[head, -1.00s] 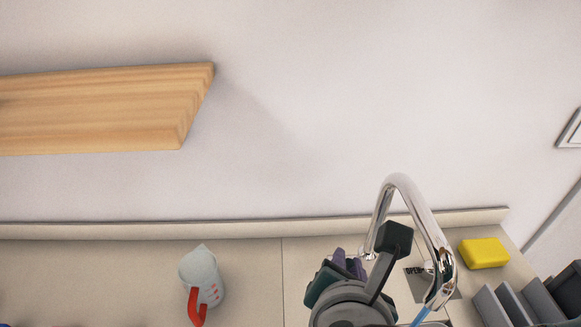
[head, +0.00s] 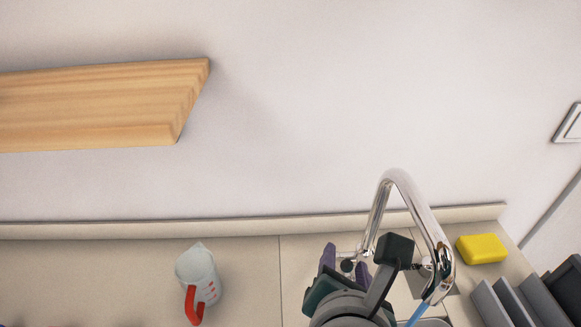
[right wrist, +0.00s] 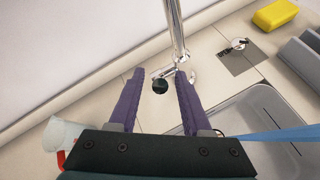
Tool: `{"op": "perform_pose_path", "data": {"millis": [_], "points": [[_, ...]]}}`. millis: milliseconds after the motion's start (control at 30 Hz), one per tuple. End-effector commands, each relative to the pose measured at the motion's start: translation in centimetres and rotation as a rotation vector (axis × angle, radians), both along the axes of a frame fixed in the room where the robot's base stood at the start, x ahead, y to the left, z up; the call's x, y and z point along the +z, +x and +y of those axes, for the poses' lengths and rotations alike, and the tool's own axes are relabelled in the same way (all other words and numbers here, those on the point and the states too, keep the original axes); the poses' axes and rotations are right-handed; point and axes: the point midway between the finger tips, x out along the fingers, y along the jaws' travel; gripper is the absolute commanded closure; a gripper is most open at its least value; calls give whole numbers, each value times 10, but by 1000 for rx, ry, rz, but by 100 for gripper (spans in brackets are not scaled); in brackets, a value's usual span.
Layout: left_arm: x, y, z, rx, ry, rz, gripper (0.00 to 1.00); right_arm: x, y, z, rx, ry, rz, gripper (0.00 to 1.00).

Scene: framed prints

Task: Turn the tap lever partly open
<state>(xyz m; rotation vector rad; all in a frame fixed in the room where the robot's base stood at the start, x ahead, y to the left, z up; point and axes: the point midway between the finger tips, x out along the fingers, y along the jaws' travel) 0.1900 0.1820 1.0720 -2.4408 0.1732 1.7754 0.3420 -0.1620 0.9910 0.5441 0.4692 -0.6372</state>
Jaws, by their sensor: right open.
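The chrome tap (head: 429,230) has a tall curved spout at the right of the head view. A blue strip (head: 418,314) below the spout's end looks like water. My left gripper is not in view.
A grey plate with lettering (right wrist: 240,47) lies right of the tap, and a yellow sponge (head: 482,248) beyond it. A sink basin (right wrist: 265,125) and grey rack (head: 510,300) are at right. A measuring jug (head: 198,275) stands left. A wooden shelf (head: 90,108) is on the wall.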

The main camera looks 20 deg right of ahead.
Motion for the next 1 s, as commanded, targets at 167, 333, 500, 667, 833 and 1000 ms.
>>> {"op": "perform_pose_path", "data": {"millis": [167, 333, 500, 667, 833, 1000], "points": [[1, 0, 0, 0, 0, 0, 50, 1, -1, 1, 1, 1, 0, 52], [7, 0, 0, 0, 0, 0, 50, 14, -17, 10, 0, 4, 2, 52], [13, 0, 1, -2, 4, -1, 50, 34, -42, 26, 2, 5, 3, 52], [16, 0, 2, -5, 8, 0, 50, 48, -61, 37, 1, 3, 1, 52], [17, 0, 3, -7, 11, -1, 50, 55, -70, 42, 0, 1, 0, 52], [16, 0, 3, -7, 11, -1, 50, 56, -71, 42, 0, 0, 0, 52]]}}
